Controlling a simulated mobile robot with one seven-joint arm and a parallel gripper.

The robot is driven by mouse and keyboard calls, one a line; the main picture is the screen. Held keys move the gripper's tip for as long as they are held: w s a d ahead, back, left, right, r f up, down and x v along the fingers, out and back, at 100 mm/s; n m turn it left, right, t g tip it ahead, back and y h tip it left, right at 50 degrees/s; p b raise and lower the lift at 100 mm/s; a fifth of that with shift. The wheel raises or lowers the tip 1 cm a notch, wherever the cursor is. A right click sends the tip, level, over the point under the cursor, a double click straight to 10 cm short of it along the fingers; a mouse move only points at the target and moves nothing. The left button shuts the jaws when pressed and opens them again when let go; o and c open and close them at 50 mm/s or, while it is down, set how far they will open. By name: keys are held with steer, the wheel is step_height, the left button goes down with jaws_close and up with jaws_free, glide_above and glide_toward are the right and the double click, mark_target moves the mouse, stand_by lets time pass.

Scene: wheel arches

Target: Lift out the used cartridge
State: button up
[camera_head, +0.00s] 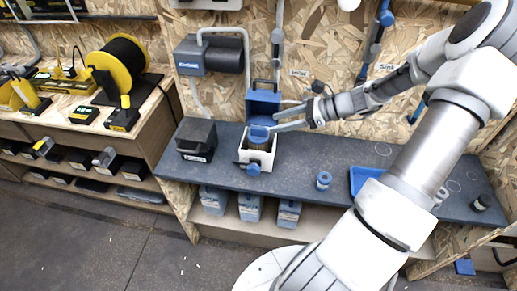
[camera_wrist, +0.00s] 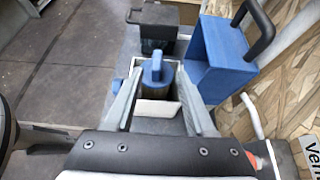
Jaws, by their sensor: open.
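The cartridge has a blue top with a raised grip (camera_head: 258,133) and a dark body. It stands upright in a white open-topped housing (camera_head: 250,157) on the bench. In the wrist view, its blue top (camera_wrist: 153,72) shows between my two fingers, and white walls of the housing (camera_wrist: 155,108) show around it. My gripper (camera_head: 275,125) reaches in from the right, at the housing's top. In the wrist view, my gripper (camera_wrist: 160,75) is open, one finger each side of the cartridge. I cannot tell whether either finger touches it. The cartridge's lower part is hidden.
A blue box-like part with a black handle (camera_head: 263,102) stands close behind the housing. A black box (camera_head: 196,139) is at left. Bare bench (camera_head: 292,170) lies between.

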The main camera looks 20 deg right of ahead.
mark_target(262, 128)
steer(key=b+x, duration=0.2)
steer(key=x, duration=0.5)
steer(key=shift+s+a+f, duration=0.1)
steer(key=shift+a, duration=0.15)
steer(key=shift+c, duration=0.2)
jaws_close()
stand_by(1.0)
